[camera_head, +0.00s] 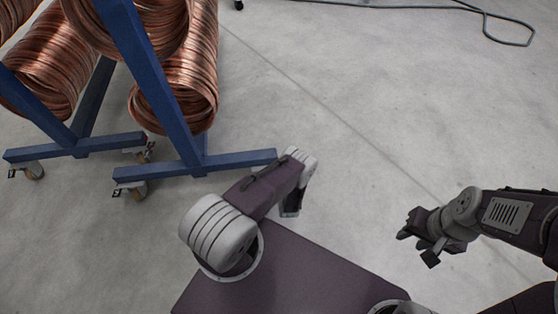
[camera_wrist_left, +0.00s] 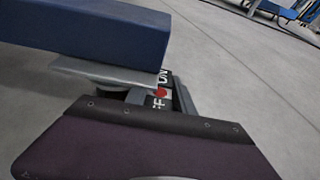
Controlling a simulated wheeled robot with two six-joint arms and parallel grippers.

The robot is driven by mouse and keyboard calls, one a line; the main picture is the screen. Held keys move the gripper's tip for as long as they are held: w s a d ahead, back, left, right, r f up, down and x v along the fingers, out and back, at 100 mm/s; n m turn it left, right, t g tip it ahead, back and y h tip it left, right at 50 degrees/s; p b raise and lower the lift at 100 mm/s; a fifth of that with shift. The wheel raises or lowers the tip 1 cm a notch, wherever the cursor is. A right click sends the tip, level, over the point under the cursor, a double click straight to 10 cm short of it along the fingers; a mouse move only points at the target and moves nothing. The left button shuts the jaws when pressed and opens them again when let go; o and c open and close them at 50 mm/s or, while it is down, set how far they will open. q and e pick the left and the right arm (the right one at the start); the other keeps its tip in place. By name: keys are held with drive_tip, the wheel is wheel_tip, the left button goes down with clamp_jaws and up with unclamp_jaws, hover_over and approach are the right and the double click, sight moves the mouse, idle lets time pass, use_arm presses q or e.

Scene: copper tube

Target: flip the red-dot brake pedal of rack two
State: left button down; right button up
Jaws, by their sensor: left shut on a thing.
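The red-dot brake pedal (camera_wrist_left: 161,93) shows in the left wrist view on a caster under the end of a blue rack beam. Its red dot sits between partly covered OFF and ON lettering. The purple housing of my left gripper (camera_wrist_left: 145,148) fills the bottom of that view, right up against the pedal. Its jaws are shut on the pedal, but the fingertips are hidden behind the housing. In the head view, my left arm bends down near the beam's end and hides the caster. My right gripper (camera_head: 417,246) is open and empty above the floor.
Blue racks (camera_head: 160,90) with large copper coils (camera_head: 188,85) stand at the upper left. Other casters (camera_head: 133,190) show under the beams. A dark cable (camera_head: 495,30) lies at the top right. The grey floor in the middle and right is clear.

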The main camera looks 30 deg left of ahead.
use_arm(q)
drive_tip(key=shift+g+h+p, duration=0.5)
drive_tip(key=shift+g+p, duration=0.1)
drive_tip(key=shift+p, duration=0.3)
drive_tip(key=shift+f, duration=0.1)
drive_tip(key=c, duration=1.1)
unclamp_jaws()
